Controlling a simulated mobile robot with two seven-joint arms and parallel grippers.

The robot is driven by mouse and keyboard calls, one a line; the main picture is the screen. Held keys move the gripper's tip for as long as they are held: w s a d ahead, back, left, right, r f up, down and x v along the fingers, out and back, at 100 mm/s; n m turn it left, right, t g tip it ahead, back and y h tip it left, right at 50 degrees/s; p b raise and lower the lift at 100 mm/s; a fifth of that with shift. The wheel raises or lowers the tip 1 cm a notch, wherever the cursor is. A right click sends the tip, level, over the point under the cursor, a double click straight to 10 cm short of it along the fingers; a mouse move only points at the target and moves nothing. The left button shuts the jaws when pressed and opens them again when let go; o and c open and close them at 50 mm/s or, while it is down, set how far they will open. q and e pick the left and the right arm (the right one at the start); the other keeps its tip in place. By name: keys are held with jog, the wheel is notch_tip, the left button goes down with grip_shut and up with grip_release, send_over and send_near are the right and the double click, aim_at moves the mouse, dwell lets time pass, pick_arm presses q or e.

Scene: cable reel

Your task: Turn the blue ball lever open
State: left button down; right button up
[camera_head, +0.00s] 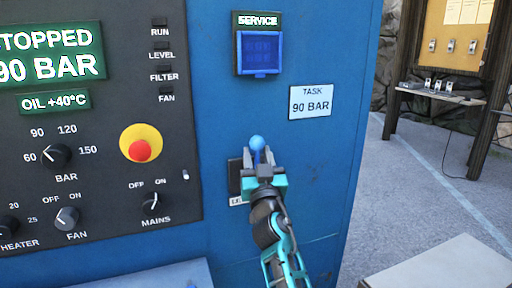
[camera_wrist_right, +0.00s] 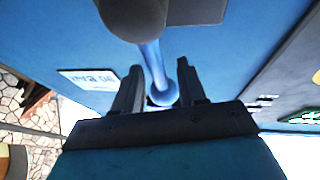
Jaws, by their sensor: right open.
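The blue ball lever (camera_head: 257,143) is on the front of the blue cabinet, its round ball at the top. In the right wrist view its blue stem and ball (camera_wrist_right: 162,93) lie between the two fingers, and the stem runs to a dark round hub (camera_wrist_right: 135,14). My right gripper (camera_head: 261,162) is in front of the lever, just below the ball in the head view. Its fingers (camera_wrist_right: 159,68) are open on both sides of the lever, with gaps visible. The gripper hides the lower lever and part of the dark plate (camera_head: 235,176) behind it. My left gripper is out of view.
A dark control panel (camera_head: 112,205) with knobs, a red stop button (camera_head: 140,150) and a "STOPPED 90 BAR" display (camera_head: 52,53) is at left. A "TASK 90 BAR" label (camera_head: 311,102) and a blue service box (camera_head: 260,53) are above.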

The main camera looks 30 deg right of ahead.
jog(key=shift+w+d+r, duration=0.15)
jog(key=shift+w+r, duration=0.05)
jog(key=shift+w, duration=0.1)
jog(key=c, duration=0.8)
jog(key=shift+r, duration=0.1)
grip_shut()
